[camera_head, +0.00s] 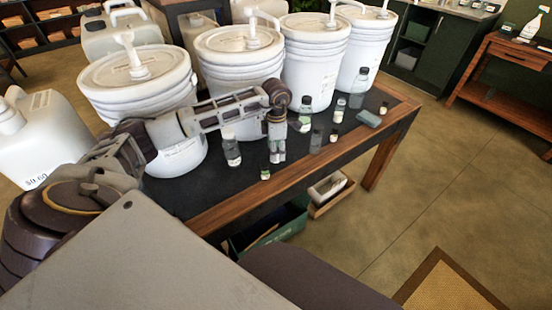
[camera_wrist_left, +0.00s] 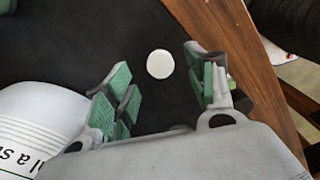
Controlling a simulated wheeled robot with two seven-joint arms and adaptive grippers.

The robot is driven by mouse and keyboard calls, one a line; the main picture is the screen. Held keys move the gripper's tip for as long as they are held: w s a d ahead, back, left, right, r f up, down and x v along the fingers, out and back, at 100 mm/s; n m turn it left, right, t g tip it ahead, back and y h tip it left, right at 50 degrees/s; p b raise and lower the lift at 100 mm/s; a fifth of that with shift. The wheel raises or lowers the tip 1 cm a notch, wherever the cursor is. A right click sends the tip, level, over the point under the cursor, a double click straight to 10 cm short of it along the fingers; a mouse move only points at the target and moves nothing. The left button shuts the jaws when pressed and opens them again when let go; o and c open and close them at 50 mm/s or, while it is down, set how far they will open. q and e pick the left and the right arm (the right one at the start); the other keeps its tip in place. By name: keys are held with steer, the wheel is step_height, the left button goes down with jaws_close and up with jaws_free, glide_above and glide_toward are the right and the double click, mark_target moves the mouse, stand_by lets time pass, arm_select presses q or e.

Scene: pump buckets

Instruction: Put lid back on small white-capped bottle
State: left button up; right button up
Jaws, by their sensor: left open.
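My left gripper (camera_head: 277,157) points down over the dark table. It is open: in the left wrist view its green-padded fingers (camera_wrist_left: 162,95) stand apart with nothing between the pads. A round white disc, lid-like (camera_wrist_left: 160,64), shows on the dark tabletop just beyond the gap between the fingers. I cannot tell if it lies flat or tops something. A small clear bottle with a pale top (camera_head: 231,149) stands left of the gripper in the head view. A small green-topped jar (camera_head: 265,174) stands near the front edge. My right gripper is not in view.
Several white buckets with pumps (camera_head: 138,85) line the back of the table. The table's wooden edge (camera_head: 290,165) runs close in front.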

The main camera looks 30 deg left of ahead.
arm_select(q)
steer(key=shift+f, duration=1.55)
steer(key=shift+c, duration=0.5)
steer(key=c, duration=0.7)
